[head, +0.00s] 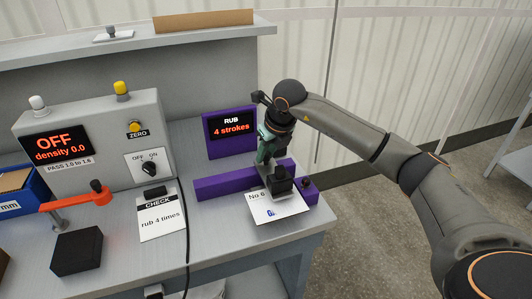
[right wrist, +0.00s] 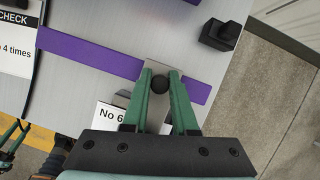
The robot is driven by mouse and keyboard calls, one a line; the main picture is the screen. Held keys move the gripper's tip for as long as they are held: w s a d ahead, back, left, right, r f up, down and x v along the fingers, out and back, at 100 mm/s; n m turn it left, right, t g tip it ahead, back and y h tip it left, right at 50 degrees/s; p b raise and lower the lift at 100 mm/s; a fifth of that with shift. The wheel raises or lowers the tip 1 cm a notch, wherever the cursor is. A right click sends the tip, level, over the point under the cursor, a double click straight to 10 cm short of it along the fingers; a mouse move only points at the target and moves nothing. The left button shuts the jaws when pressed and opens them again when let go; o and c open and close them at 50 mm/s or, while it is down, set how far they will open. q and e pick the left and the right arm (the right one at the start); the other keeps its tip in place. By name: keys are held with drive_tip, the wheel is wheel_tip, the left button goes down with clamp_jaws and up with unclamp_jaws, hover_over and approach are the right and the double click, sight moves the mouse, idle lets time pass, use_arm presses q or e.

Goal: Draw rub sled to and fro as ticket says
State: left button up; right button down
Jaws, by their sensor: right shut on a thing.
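The rub sled (right wrist: 157,67) shows in the right wrist view as a grey piece lying across the purple rail (right wrist: 90,53), with a round black knob (right wrist: 160,84). My right gripper (right wrist: 160,84) has its green fingers shut on this knob. In the head view the right gripper (head: 265,155) is over the right part of the purple rail (head: 225,185) and hides much of the sled. The ticket (head: 162,218) reads "CHECK, rub 4 times". A purple display (head: 232,127) reads "RUB 4 strokes".
A white card (head: 290,207) marked "No 6" lies by the rail, partly covered. A grey meter box (head: 85,140) reads "OFF, density 0.0". A black cable (head: 186,240) runs past the ticket. The bench's right edge is close.

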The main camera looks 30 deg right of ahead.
drive_tip(key=w+a, duration=0.1)
drive_tip(key=a, duration=0.4)
drive_tip(key=w+a, duration=0.1)
drive_tip(key=a, duration=0.4)
drive_tip(key=w+a, duration=0.1)
drive_tip(key=a, duration=0.4)
drive_tip(key=shift+w+b, duration=0.3)
drive_tip(key=c, duration=0.7)
unclamp_jaws()
drive_tip(key=shift+d, duration=0.1)
drive_tip(key=v, duration=1.2)
drive_tip(key=shift+s+r+b, duration=0.15)
drive_tip(key=shift+r+b, duration=0.1)
drive_tip(key=shift+b, duration=0.1)
drive_tip(key=shift+s, duration=0.1)
